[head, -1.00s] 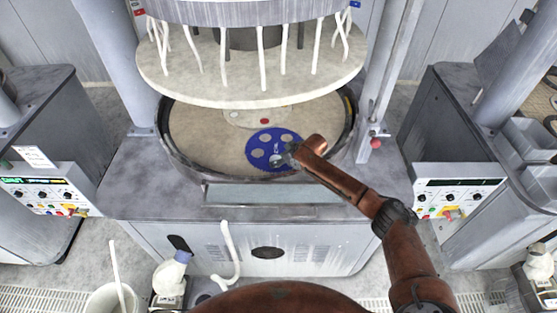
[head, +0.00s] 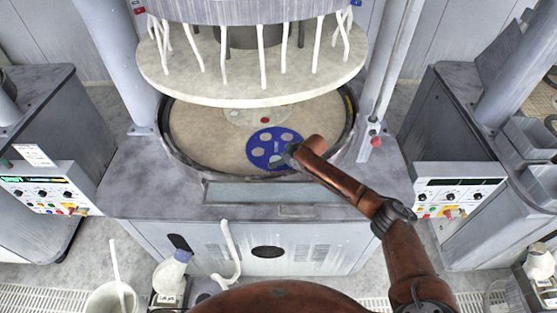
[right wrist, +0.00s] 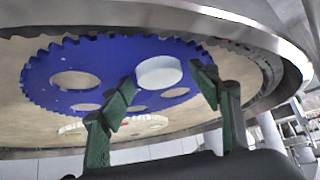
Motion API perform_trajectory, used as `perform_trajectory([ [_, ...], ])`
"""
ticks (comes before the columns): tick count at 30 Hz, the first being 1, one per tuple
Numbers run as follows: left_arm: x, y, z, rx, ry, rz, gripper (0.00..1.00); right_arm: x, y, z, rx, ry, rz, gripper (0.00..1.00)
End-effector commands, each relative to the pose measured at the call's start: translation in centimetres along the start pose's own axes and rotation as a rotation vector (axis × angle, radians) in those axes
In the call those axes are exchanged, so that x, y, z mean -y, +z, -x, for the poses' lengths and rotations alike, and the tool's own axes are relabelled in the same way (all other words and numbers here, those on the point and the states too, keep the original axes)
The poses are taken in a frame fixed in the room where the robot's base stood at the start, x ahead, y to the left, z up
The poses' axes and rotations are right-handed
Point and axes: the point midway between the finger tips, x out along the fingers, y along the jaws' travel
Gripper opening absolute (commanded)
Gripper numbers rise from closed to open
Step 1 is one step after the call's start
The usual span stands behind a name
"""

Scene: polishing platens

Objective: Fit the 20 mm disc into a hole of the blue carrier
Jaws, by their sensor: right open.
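The blue carrier (head: 252,160), a toothed disc with several round holes, lies on the beige platen and also shows in the right wrist view (right wrist: 110,60). A pale bluish-white disc (right wrist: 158,72) is at the carrier, between the fingertips of my right gripper (right wrist: 168,85). Its side edge shows above the blue surface; I cannot tell whether it sits in a hole or on top. My right gripper (head: 287,155) is open, with its green fingers apart on either side of the disc. In the head view the gripper partly hides the carrier's right side. My left gripper is out of view.
A whitish carrier with a red spot (head: 264,121) lies behind the blue one. The raised upper plate (head: 200,85) with hanging white tubes is above the back of the platen (head: 200,135). A metal rim surrounds the platen. Bare platen lies left of the blue carrier.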

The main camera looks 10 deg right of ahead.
Motion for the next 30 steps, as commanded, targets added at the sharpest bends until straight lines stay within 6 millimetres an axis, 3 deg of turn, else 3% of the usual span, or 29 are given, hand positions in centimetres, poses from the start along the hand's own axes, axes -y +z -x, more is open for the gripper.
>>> perform_trajectory([
  [8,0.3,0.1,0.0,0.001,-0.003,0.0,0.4,-0.1,0.3,-0.1,0.005,0.0,-0.001,0.6],
  [13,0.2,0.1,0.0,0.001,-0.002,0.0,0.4,-0.1,0.3,1.1,0.003,0.001,-0.001,0.6],
  [24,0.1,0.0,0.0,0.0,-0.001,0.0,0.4,-0.1,0.1,8.4,0.0,0.002,0.001,0.6],
  [30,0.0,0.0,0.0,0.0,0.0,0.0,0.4,-0.1,0.1,11.2,0.001,0.001,0.0,0.6],
])
